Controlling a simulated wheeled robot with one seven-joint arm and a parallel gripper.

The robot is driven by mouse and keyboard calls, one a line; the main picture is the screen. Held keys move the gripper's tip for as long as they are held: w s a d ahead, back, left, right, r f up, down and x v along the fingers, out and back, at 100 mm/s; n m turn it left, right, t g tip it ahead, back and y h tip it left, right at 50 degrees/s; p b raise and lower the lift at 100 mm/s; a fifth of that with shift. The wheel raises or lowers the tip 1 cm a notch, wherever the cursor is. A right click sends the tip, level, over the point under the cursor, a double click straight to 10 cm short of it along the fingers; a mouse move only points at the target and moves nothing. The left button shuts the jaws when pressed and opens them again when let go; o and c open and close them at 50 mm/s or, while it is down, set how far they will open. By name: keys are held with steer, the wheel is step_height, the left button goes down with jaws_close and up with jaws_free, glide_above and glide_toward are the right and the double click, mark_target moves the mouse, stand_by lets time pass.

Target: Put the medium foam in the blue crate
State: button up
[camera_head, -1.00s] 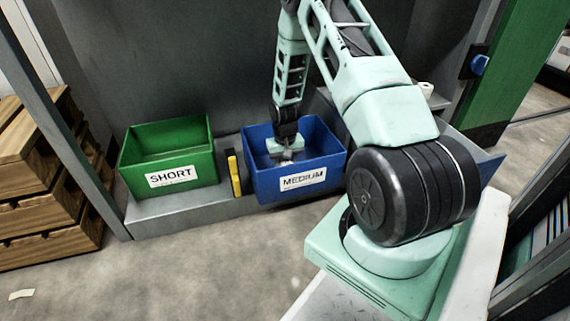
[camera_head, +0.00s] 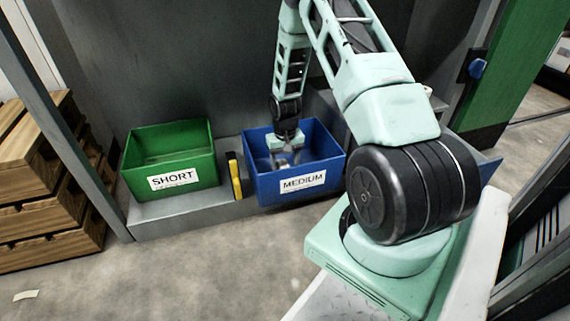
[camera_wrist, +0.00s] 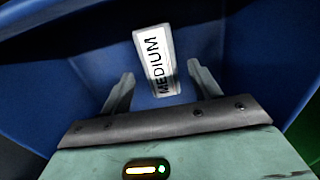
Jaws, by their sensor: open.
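The blue crate (camera_head: 262,190) stands on a grey ledge, with a white MEDIUM label on its front. My gripper (camera_head: 284,160) points down into it. In the wrist view my gripper (camera_wrist: 160,86) is open, its two fingers apart inside the blue walls of the crate (camera_wrist: 60,75). A pale narrow piece marked MEDIUM (camera_wrist: 156,62), seemingly the medium foam, lies in the crate beyond and between the fingers. It looks free of both fingers. In the head view the gripper and crate wall mostly hide it.
A green crate (camera_head: 128,172) labelled SHORT stands to the left. A small yellow and black object (camera_head: 235,176) is between the crates. Wooden crates (camera_head: 45,190) are stacked at far left. A grey wall rises behind the ledge.

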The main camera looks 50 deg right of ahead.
step_height(320, 180, up, 10)
steer(key=p, duration=0.5)
steer(key=a+r+n, duration=0.2)
steer(key=a+r, duration=0.3)
steer(key=a, duration=0.4)
steer(key=a+r+n+y, duration=0.1)
steer(key=a+r+n, duration=0.1)
steer(key=a+r, duration=0.5)
steer(key=a+r+n, duration=0.2)
steer(key=a+r, duration=0.1)
steer(key=a, duration=0.7)
steer(key=s+a+r+n, duration=0.4)
steer(key=s+a, duration=0.3)
steer(key=s, duration=0.4)
steer(key=s+a+r+n, duration=0.4)
steer(key=s+a, duration=0.4)
steer(key=s, duration=0.3)
steer(key=shift+s+a+r, duration=0.25)
steer(key=shift+r, duration=0.35)
step_height(320, 180, up, 48)
steer(key=p, duration=4.7)
steer(key=shift+f+p, duration=0.2)
steer(key=shift+p, duration=0.2)
